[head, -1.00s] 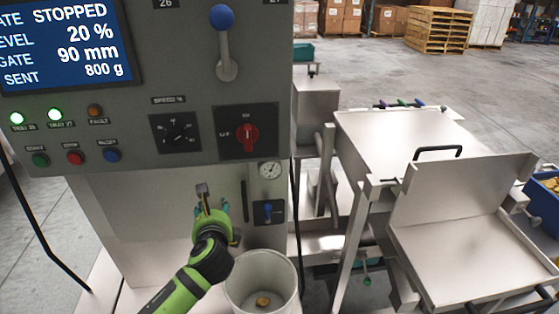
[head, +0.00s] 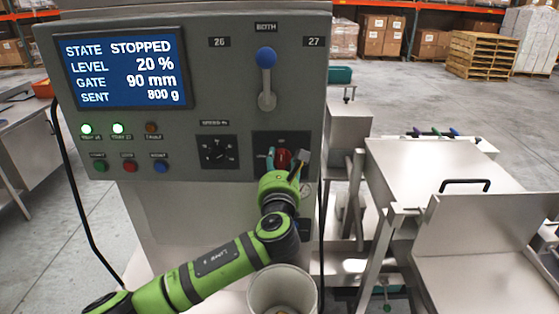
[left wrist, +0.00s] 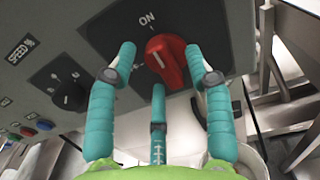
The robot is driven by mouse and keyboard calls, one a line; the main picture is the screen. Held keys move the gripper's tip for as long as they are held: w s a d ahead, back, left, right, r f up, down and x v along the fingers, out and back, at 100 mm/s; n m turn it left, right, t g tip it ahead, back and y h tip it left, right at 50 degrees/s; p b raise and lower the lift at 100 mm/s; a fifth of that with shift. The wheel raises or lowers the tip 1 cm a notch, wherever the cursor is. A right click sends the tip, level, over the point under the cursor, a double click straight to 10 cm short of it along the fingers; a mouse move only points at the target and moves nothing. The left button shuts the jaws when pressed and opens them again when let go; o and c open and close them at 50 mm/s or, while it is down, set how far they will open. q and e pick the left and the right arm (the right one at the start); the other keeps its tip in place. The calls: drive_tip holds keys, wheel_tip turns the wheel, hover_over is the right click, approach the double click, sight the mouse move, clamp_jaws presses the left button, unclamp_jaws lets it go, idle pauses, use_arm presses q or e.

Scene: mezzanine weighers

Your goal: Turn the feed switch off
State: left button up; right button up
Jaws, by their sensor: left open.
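The feed switch is a red rotary knob (head: 283,158) on a dark plate at the lower right of the grey control panel (head: 200,120). In the left wrist view the red knob (left wrist: 167,58) sits just below the "ON" label, its handle pointing roughly toward it. My left gripper (head: 286,166) is at the knob and partly covers it in the head view. In the left wrist view its teal fingers (left wrist: 161,65) are spread, with one on each side of the knob and a third below. Contact cannot be told. My right gripper is not in view.
A black speed dial (head: 219,150) is left of the switch. Above is a blue-knobbed lever (head: 266,75). The screen (head: 122,72) reads STOPPED, 20 %, 90 mm, 800 g. A pale bucket (head: 283,290) stands below my arm. Metal weigher frames (head: 425,170) stand to the right.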

use_arm(q)
drive_tip(key=shift+w+f, duration=0.1)
drive_tip(key=shift+w, duration=0.2)
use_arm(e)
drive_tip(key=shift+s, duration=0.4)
use_arm(q)
drive_tip(key=shift+c, duration=0.4)
clamp_jaws()
